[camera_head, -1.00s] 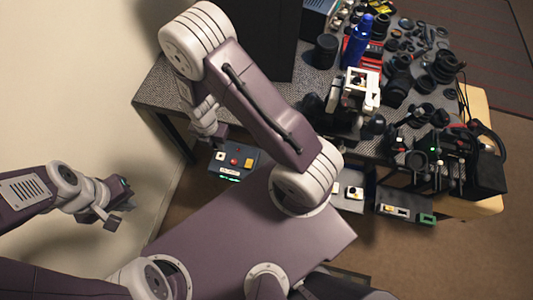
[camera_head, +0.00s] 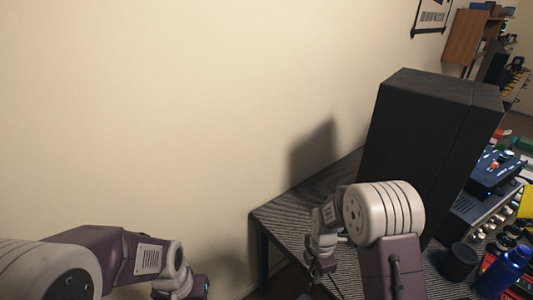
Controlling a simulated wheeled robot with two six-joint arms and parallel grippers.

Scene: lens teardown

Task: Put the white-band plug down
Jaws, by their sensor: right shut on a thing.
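My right gripper (camera_head: 319,266) hangs from the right wrist, over the left part of the dark grey table (camera_head: 283,214). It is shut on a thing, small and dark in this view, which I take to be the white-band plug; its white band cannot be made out. I cannot tell whether the thing touches the table. My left gripper (camera_head: 190,287) is at the bottom edge, left of the table and in front of the wall. Its fingers are cut off by the frame.
A tall black box (camera_head: 415,150) stands on the table right of my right gripper. A black cylinder (camera_head: 459,261), a blue bottle (camera_head: 503,270) and a blue device (camera_head: 494,170) are at the right. A bare wall (camera_head: 150,120) is behind. The table's left end looks clear.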

